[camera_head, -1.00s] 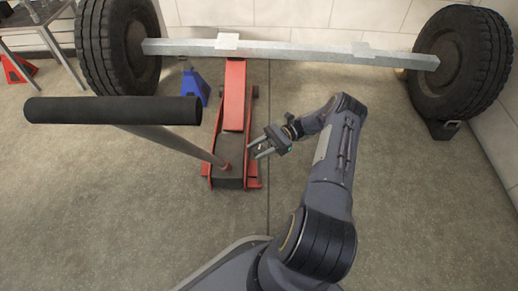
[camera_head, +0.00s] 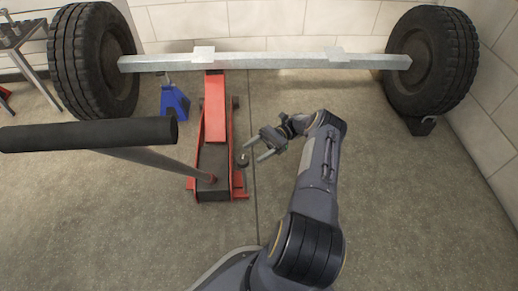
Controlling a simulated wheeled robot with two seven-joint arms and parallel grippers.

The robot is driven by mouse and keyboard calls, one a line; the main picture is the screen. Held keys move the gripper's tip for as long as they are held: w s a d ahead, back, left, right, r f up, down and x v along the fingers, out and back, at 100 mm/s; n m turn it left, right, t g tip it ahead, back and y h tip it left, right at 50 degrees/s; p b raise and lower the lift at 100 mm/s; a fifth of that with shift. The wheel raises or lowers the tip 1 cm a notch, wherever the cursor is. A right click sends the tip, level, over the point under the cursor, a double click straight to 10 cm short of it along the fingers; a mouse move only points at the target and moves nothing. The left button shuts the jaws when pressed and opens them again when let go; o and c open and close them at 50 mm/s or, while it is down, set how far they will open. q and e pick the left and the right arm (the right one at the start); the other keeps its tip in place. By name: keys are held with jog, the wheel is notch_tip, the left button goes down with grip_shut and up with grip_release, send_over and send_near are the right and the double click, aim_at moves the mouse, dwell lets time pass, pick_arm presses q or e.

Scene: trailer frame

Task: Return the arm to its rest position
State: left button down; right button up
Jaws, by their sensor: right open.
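My right arm reaches up from the bottom of the head view and bends at the elbow. My right gripper (camera_head: 259,151) is at the arm's far end, pointing left, with its two fingers apart and nothing between them. It appears just right of the red floor jack (camera_head: 215,115); I cannot tell whether it touches the jack. The jack's long handle with a black grip (camera_head: 90,135) slants up to the left, toward the camera. My left gripper is not in view.
An axle beam (camera_head: 270,61) with a tyre at each end, left (camera_head: 85,62) and right (camera_head: 440,60), spans the back. A blue jack stand (camera_head: 174,101) is under its left part. A metal table (camera_head: 22,38) stands at the far left. Floor right of my arm is clear.

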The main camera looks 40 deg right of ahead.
jog(key=shift+s+d, duration=0.15)
jog(key=shift+d, duration=0.65)
jog(key=shift+r, duration=0.1)
jog(key=w+a+r+n+g+h+p, duration=0.15)
jog(key=a+r+n+h, duration=0.35)
jog(key=r, duration=0.7)
jog(key=w+a+r+n+g+h, duration=0.1)
jog(key=a+r+n+g+h, duration=0.15)
jog(key=a+r, duration=0.7)
jog(key=s+a+r+n+t+h+p, duration=0.25)
jog(key=s+a+r+n+h, duration=0.2)
jog(key=s+r, duration=0.6)
jog(key=s+a+n+t+h, duration=0.1)
jog(key=s+a+n+t, duration=0.15)
jog(key=s, duration=0.25)
jog(key=s+a+n+t+h, duration=0.1)
jog(key=s+a+n+t, duration=0.15)
jog(key=s, duration=0.35)
notch_tip(320, 180, up, 37)
jog(key=p, duration=3.8)
jog(key=shift+w+d+r, duration=0.15)
jog(key=shift+d, duration=0.1)
